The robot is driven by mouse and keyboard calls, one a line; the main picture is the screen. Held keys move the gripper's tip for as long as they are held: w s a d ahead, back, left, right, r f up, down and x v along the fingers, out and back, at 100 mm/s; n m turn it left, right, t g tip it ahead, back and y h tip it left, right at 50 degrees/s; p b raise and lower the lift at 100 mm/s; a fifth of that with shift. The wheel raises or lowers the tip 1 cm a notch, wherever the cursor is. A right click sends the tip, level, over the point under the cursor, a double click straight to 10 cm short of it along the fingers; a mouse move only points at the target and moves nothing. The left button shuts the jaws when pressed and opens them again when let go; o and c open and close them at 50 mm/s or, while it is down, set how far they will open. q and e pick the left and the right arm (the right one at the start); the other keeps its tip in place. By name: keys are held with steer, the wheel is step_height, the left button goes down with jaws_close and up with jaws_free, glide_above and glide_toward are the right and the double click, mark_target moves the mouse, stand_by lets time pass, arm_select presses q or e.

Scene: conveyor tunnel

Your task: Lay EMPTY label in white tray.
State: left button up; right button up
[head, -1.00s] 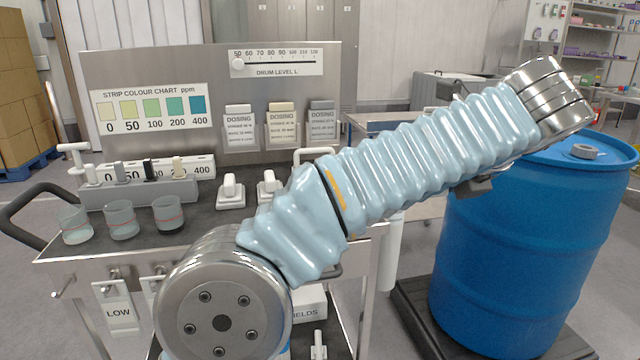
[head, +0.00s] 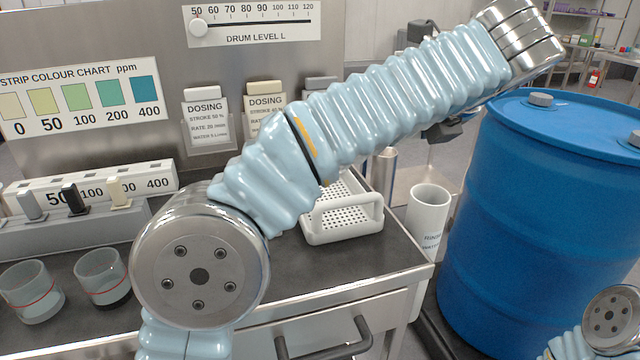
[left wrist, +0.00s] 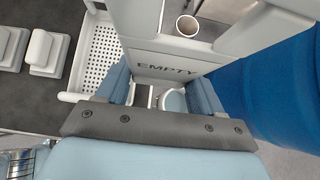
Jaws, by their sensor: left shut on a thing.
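The white tray (head: 345,235) is a perforated basket with a raised handle, on the dark cart top near its right end. My left forearm hides part of it in the head view. It also shows in the left wrist view (left wrist: 72,97), left of my left gripper. My left gripper (left wrist: 160,88) is shut on the EMPTY label (left wrist: 165,70), a pale grey plate held between the blue fingers. In the head view the left gripper is mostly hidden behind the forearm. My right gripper is out of view.
A white rinse water cup (head: 428,212) stands right of the tray, and a blue drum (head: 540,200) beyond it. Dosing cards (head: 208,122), a strip rack (head: 95,190) and beakers (head: 103,278) stand to the left. Cart top in front of the tray is clear.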

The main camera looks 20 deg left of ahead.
arm_select(q)
steer(key=a+f+b, duration=0.1)
steer(key=a+f, duration=0.2)
steer(key=a, duration=0.1)
steer(key=w+a+f+b, duration=0.1)
steer(key=a+f, duration=0.2)
steer(key=a, duration=0.1)
steer(key=w+a+f, duration=0.1)
steer(key=a+f, duration=0.1)
steer(key=a, duration=0.2)
steer(key=shift+a+f+b, duration=0.3)
steer(key=shift+f+b, duration=0.1)
steer(key=f, duration=0.1)
steer(key=a+f+b, duration=0.1)
steer(key=f, duration=0.1)
steer(key=shift+f, duration=0.2)
steer(key=shift+d+f, duration=0.1)
steer(key=shift+f, duration=0.2)
steer(key=shift+f, duration=0.25)
